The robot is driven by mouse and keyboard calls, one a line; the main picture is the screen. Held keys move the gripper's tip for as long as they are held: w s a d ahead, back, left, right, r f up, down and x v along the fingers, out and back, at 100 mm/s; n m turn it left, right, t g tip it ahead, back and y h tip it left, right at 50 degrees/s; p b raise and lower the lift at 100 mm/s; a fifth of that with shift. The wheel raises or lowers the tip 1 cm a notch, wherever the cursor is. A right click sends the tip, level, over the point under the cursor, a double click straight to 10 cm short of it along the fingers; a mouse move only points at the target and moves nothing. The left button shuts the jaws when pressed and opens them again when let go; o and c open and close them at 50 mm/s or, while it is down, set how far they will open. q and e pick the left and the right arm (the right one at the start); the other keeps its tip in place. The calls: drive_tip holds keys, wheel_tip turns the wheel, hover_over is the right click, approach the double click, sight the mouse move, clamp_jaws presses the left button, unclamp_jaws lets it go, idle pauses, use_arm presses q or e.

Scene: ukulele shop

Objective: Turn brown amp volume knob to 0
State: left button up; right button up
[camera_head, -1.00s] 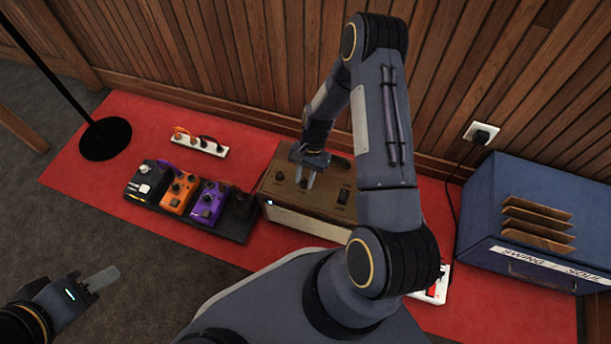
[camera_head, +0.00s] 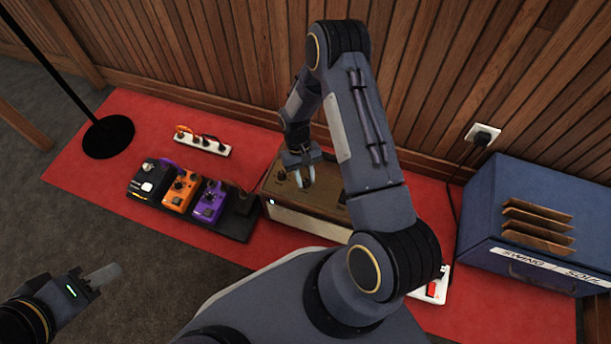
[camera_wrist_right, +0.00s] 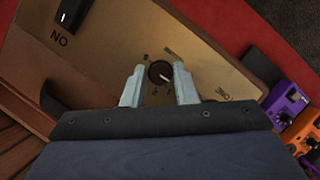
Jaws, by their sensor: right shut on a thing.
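The brown amp (camera_head: 325,199) stands on the red mat, with its tan top panel partly covered by my right arm. In the right wrist view, a small round dark knob (camera_wrist_right: 160,72) with a pale pointer line sits on the amp's panel (camera_wrist_right: 105,50), with printed marks around it. My right gripper (camera_head: 302,178) is over the left part of the panel.
A pedalboard (camera_head: 235,228) with several pedals stands close left of the amp. A white power strip (camera_head: 203,144) lies behind it. A blue box (camera_head: 485,225) is at the right. The wooden wall (camera_head: 230,60) rises behind the amp. A black switch (camera_wrist_right: 70,14) is on the panel.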

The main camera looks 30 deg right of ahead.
drive_tip(key=shift+n, duration=0.4)
drive_tip(key=o, duration=1)
drive_tip(key=p+v, duration=0.2)
drive_tip(key=v, duration=0.4)
drive_tip(key=shift+w+a+r, duration=0.1)
drive_tip(key=shift+w+r+p, duration=0.3)
drive_tip(key=shift+r+p, duration=0.15)
drive_tip(key=shift+r, duration=0.2)
